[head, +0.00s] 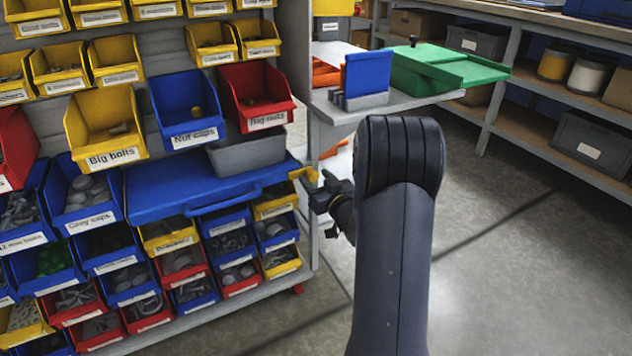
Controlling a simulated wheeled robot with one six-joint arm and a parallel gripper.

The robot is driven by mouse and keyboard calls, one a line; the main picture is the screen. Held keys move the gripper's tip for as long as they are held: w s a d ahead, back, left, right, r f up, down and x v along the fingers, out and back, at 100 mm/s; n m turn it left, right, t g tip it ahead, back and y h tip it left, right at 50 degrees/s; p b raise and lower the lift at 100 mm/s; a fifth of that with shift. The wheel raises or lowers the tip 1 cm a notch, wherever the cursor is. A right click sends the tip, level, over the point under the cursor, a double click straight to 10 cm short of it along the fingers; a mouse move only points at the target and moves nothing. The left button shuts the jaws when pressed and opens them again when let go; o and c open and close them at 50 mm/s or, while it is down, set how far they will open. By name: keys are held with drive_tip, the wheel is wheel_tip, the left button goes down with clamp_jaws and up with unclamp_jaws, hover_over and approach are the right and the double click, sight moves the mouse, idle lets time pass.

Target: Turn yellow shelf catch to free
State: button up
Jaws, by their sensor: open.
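The yellow shelf catch (301,173) sits at the right end of the blue pull-out shelf (165,190), by the rack's right upright. My gripper (316,189) is just right of and below the catch, its dark fingers pointing left toward it. The gripper is open. It is small in this view, and I cannot tell whether a finger touches the catch. A yellow bit shows right beside the fingertips. My forearm hides the floor to the right, not the catch.
A grey bin (247,152) stands on the right end of the blue shelf, below the red "Big nuts" bin (256,95). Rows of small bins fill the rack underneath. A side ledge (418,102) with a green box (440,70) stands behind my arm. The floor at right is clear.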

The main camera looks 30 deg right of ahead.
drive_tip(key=shift+w, duration=0.3)
drive_tip(key=shift+c, duration=0.5)
drive_tip(key=c, duration=0.8)
drive_tip(key=shift+c, duration=0.2)
